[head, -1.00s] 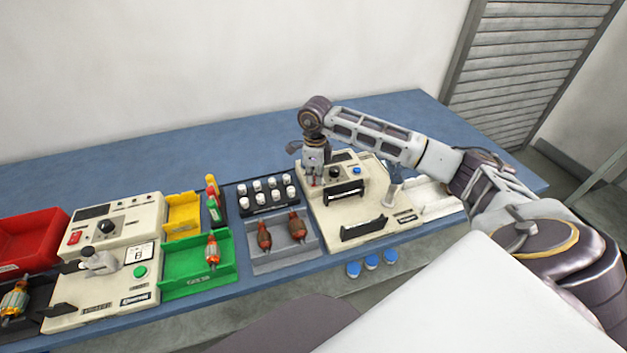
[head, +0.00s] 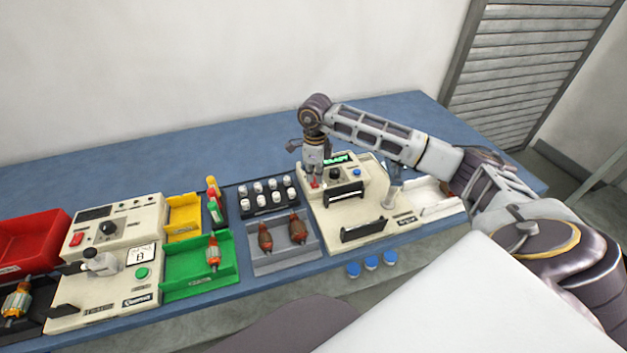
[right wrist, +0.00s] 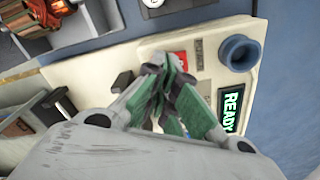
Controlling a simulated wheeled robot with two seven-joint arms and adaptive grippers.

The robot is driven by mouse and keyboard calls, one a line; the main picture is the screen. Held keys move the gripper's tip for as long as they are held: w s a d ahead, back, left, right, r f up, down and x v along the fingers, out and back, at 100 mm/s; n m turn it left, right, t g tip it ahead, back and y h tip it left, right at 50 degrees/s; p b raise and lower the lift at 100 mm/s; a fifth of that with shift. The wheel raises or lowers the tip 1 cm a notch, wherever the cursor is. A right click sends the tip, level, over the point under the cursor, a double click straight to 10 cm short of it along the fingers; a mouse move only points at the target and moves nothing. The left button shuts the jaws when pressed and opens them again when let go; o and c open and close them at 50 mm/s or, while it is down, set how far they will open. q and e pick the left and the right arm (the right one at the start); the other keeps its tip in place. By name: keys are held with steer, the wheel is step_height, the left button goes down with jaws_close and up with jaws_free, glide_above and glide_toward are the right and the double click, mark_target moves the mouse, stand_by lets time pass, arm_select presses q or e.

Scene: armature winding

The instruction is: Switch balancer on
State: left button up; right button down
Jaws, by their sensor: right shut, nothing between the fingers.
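The balancer (head: 352,222) is a cream machine on the right part of the bench. Its small display (head: 334,159) glows green, and in the right wrist view the lit display (right wrist: 232,108) reads READY. The red switch (head: 314,185) sits at the left of its front panel. My right gripper (head: 314,178) points down with its fingers shut and empty, right at the switch. In the right wrist view the fingertips (right wrist: 165,78) partly cover the red switch (right wrist: 182,62); I cannot tell if they touch it. My left gripper is out of view.
The balancer's panel also has a black knob (head: 335,174) and a blue button (head: 357,172). A grey tray (head: 285,262) with two armatures and a dark rack (head: 247,211) of white-topped parts stand to its left. The bench behind is clear.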

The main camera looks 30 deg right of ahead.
mark_target(315, 184)
steer(key=shift+r, duration=0.35)
steer(key=shift+r+p, duration=0.3)
steer(key=shift+r, duration=0.05)
steer(key=shift+r+p, duration=0.35)
steer(key=shift+r, duration=0.65)
steer(key=shift+r+p, duration=0.25)
steer(key=shift+p, duration=0.05)
steer(key=shift+r, duration=0.35)
steer(key=shift+r+p, duration=0.2)
steer(key=shift+p, duration=0.1)
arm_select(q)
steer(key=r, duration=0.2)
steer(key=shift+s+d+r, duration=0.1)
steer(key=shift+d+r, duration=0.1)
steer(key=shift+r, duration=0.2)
